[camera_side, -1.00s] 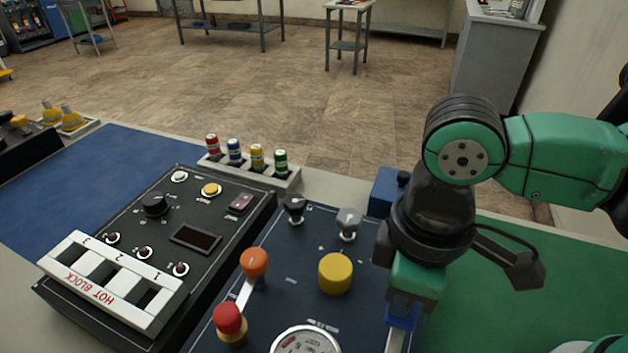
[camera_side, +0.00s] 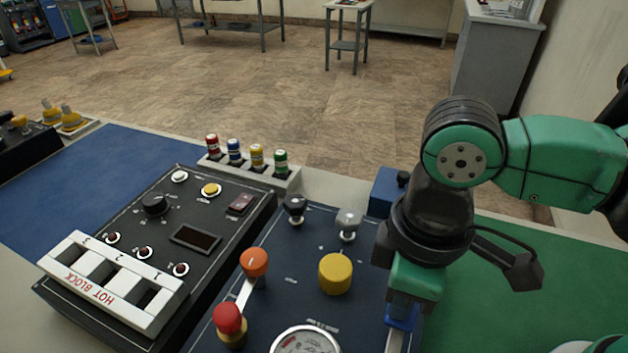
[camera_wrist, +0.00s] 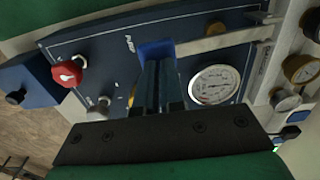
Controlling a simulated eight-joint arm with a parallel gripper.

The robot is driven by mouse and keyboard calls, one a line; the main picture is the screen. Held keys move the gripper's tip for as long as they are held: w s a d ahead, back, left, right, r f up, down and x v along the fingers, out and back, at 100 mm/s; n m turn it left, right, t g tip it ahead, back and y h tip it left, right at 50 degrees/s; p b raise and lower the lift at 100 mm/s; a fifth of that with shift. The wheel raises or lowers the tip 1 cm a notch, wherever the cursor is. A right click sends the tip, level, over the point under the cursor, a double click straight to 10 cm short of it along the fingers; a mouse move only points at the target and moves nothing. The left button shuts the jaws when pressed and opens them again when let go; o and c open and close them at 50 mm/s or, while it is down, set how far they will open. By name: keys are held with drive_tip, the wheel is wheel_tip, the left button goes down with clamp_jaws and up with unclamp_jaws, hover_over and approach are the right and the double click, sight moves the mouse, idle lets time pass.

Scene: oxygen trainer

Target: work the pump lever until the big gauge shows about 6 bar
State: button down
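My gripper (camera_wrist: 160,88) points down at the right part of the dark blue panel, beside the PUMP lettering. Its narrow fingers are close together at a bright blue grip (camera_wrist: 155,48), which appears to be the end of the pump lever. A pale bar (camera_wrist: 220,40) runs right from there in the wrist view.
The panel carries a yellow knob (camera_side: 335,273), an orange-ended lever (camera_side: 255,262), a red knob (camera_side: 229,318) and two small knobs near its back edge. A hot block unit (camera_side: 110,280) stands left. The green mat (camera_side: 500,310) is mostly clear.

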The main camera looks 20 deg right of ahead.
drive_tip(key=shift+f, duration=1.35)
drive_tip(key=shift+r, duration=1.9)
